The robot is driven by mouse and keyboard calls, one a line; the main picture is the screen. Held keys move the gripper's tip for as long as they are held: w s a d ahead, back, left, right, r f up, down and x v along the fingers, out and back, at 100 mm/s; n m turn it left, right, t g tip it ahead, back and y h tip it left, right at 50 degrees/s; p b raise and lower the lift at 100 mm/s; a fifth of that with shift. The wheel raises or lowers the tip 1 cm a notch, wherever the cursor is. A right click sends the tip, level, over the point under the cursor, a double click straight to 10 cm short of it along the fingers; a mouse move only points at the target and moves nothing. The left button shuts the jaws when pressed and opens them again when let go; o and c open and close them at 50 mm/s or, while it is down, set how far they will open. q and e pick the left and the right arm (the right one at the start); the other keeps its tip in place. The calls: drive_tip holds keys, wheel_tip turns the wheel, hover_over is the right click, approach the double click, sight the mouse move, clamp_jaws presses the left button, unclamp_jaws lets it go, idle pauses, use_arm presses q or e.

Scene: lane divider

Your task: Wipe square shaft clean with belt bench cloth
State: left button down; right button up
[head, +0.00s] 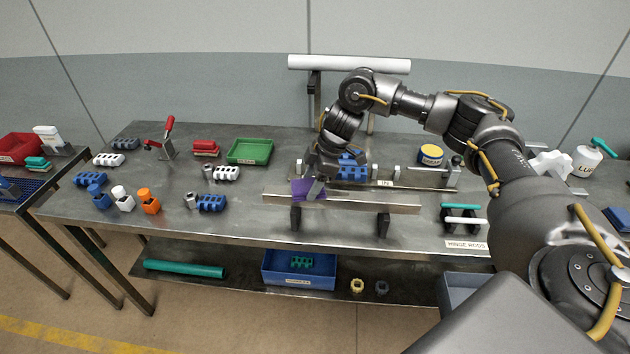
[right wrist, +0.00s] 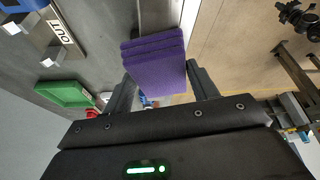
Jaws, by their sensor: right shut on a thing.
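The square shaft (head: 375,203) is a long grey metal bar lying level on two black supports near the front edge of the bench. The purple folded cloth (head: 301,187) is at the left part of the shaft. My right gripper (head: 316,186) is shut on the cloth, reaching down from above. In the right wrist view the cloth (right wrist: 155,65) sits between the two fingers, and part of the shaft (right wrist: 160,12) runs up from behind it. The cloth seems to lie against the shaft; the contact face is hidden. My left gripper is not in view.
Close behind the shaft is a fixture with a blue block (head: 352,167). A green tray (head: 250,151), a red-handled clamp (head: 165,138) and several blue, white and orange parts stand to the left. A small rack with a teal rod (head: 461,207) is at the right.

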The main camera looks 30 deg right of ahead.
sight(297, 184)
drive_tip(key=shift+w+a, duration=0.3)
drive_tip(key=shift+a, duration=0.15)
drive_tip(key=shift+w+a+p, duration=0.6)
drive_tip(key=shift+w+a, duration=0.2)
drive_tip(key=shift+a, duration=0.2)
drive_tip(key=shift+r+p, duration=0.1)
drive_tip(key=shift+p, duration=0.35)
drive_tip(key=shift+d, duration=0.1)
drive_tip(key=shift+s+d+p, duration=0.7)
drive_tip(key=shift+s+d, duration=0.05)
drive_tip(key=shift+d, duration=0.2)
drive_tip(key=shift+s+d+f, duration=0.2)
drive_tip(key=shift+s+d, duration=0.25)
drive_tip(key=shift+d, duration=0.05)
drive_tip(key=shift+d, duration=0.1)
drive_tip(key=shift+s+d+r+p, duration=0.1)
drive_tip(key=shift+s+d+p, duration=0.3)
drive_tip(key=shift+p, duration=0.2)
drive_tip(key=shift+s+d+p, duration=0.45)
drive_tip(key=shift+s+d, duration=0.2)
drive_tip(key=shift+d, duration=0.35)
